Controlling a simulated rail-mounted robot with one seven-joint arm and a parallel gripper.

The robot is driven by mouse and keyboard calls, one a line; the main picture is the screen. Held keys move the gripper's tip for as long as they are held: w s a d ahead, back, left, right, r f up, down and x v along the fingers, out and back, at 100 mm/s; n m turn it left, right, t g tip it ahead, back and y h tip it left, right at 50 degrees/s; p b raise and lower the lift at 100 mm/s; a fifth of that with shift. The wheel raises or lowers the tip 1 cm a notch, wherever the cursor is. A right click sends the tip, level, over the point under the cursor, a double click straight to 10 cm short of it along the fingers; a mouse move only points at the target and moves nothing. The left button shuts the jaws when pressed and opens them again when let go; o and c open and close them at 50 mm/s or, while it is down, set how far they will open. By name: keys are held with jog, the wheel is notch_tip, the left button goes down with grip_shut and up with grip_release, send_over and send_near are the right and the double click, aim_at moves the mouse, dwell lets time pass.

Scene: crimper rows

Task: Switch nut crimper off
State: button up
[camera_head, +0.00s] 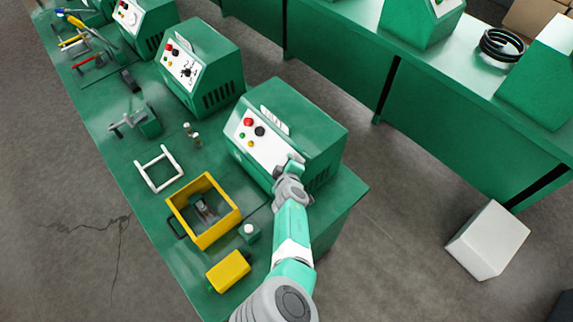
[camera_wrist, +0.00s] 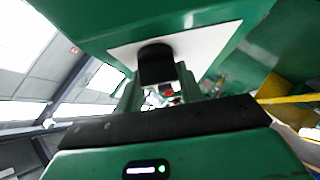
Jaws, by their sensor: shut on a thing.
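The nearest green crimper box (camera_head: 309,115), which I take for the nut crimper, stands at the near end of the green bench. Its white panel (camera_head: 262,151) carries a red button (camera_head: 248,122), a black knob (camera_head: 260,131) and small green and yellow buttons. My gripper (camera_head: 292,167) is at the right part of this panel and hides what is there. In the wrist view, my gripper (camera_wrist: 160,88) is shut on a black knob (camera_wrist: 156,64) that stands out from the white panel. A red button (camera_wrist: 168,91) shows beyond, between the fingers. The knob's marking is not readable.
On the bench in front of the box lie a yellow open frame (camera_head: 232,215), a white frame (camera_head: 144,174), a yellow block (camera_head: 229,270) and a small white-topped button box (camera_head: 248,232). Another green machine (camera_head: 206,68) stands farther along. A white box (camera_head: 490,241) lies on the floor.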

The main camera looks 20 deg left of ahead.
jog(key=shift+f, duration=0.1)
jog(key=o, duration=1)
jog(key=shift+s+r+p, duration=0.2)
jog(key=shift+r+p, duration=0.2)
jog(key=shift+p, duration=0.25)
jog(key=p+v, duration=0.6)
jog(key=v, duration=0.1)
jog(key=shift+d+f, duration=0.15)
